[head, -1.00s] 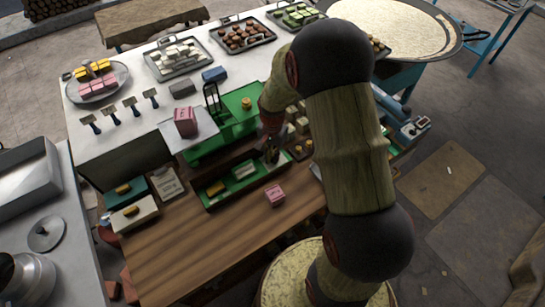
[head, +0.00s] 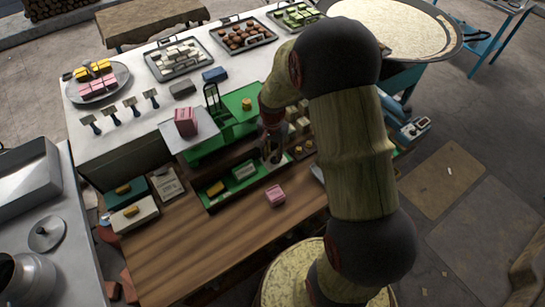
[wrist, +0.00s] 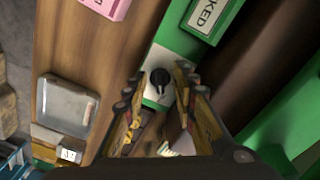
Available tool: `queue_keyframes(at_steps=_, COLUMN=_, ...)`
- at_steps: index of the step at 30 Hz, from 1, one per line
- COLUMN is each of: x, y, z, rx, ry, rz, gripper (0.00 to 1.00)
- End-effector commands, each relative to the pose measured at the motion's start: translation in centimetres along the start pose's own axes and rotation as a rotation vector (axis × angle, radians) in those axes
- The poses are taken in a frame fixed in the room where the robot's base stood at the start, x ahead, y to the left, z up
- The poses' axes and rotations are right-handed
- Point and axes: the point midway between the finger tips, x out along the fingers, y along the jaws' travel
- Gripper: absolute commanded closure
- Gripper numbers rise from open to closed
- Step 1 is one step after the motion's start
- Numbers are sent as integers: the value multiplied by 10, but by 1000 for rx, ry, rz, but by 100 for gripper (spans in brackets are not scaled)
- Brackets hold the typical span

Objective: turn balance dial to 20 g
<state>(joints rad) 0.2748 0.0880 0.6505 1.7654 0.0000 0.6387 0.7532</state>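A black balance dial (wrist: 160,77) sits on a white plate on a green panel in the wrist view. Its pointer end is toward the bottom of the picture; no scale reading is legible. My gripper (wrist: 163,100) is open, with its two fingers on either side of the lower part of the dial plate. I see no finger contact with the dial. In the head view my gripper (head: 272,153) hangs at the right end of the green tray. The green balance (head: 235,108) stands behind it, with a pink block (head: 186,121) on its pale pan.
A green labelled block (wrist: 208,15) is close to the dial. A pink block (head: 275,195) lies on the wooden table. A clear-lidded box (wrist: 66,105) is left of the dial in the wrist view. The table's front left (head: 190,250) is clear.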

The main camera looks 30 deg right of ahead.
Motion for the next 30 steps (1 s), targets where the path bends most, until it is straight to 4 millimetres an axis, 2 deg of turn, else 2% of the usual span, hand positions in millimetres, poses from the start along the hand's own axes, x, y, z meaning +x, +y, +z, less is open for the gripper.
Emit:
queue_keyframes(at_steps=1, x=-11, y=-1, z=-1, rx=0, ry=5, rz=-4, gripper=73)
queue_keyframes(at_steps=9, x=-66, y=-1, z=-1, rx=0, ry=4, rz=-3, gripper=73)
queue_keyframes(at_steps=15, x=-93, y=-1, z=0, rx=0, ry=2, rz=-2, gripper=73)
queue_keyframes(at_steps=20, x=-102, y=-1, z=0, rx=0, ry=2, rz=-2, gripper=73)
queue_keyframes(at_steps=30, x=-103, y=0, z=0, rx=0, ry=1, rz=-1, gripper=73)
